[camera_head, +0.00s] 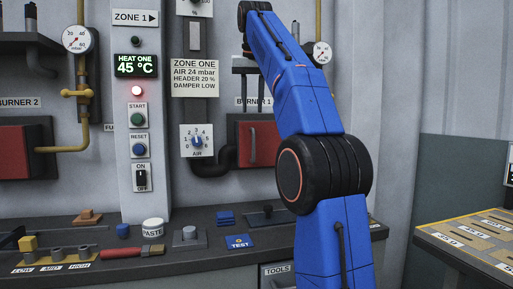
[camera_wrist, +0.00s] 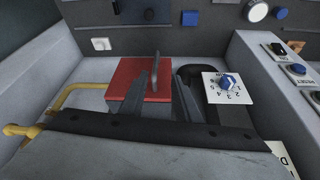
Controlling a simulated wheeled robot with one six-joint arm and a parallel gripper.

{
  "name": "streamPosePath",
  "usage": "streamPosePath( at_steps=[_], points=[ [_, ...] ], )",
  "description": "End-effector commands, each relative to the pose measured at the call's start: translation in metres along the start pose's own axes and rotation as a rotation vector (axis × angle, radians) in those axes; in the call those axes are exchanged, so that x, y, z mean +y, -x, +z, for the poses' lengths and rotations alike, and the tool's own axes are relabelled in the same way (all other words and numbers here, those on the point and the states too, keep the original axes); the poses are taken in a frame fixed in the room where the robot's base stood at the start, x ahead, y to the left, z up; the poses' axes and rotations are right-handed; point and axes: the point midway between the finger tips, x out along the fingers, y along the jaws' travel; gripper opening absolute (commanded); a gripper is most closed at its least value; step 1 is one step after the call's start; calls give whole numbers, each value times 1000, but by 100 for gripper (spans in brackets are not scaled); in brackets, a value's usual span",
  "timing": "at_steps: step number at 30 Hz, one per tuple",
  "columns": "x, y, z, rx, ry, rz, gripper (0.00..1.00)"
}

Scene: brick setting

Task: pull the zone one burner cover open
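The zone one burner cover (camera_head: 268,150) is a red panel in a dark box below the BURNER 1 label. It looks shut, with an upright grey handle (camera_head: 252,144) on its left part. My gripper (camera_head: 252,98) points down above the cover, partly behind my blue arm. Its two dark fingers are apart and empty. In the upside-down wrist view the red cover (camera_wrist: 122,74) lies beyond my gripper (camera_wrist: 162,76). The handle (camera_wrist: 156,68) shows between the fingertips there, and the fingers do not appear to touch it.
The AIR dial (camera_head: 197,141) and a black bent pipe (camera_head: 212,168) are left of the cover. A yellow pipe (camera_wrist: 68,95) runs beside it in the wrist view. The bench (camera_head: 200,262) below holds several small items, including a blue TEST block (camera_head: 240,241).

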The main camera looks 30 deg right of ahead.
Motion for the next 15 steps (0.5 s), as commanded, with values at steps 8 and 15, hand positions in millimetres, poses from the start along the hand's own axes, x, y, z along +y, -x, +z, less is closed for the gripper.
streamPosePath(
  at_steps=[8,15],
  points=[
    [5,1,-11,-1,-24,7,30],
    [5,-16,-10,-2,-23,7,30]
  ],
)
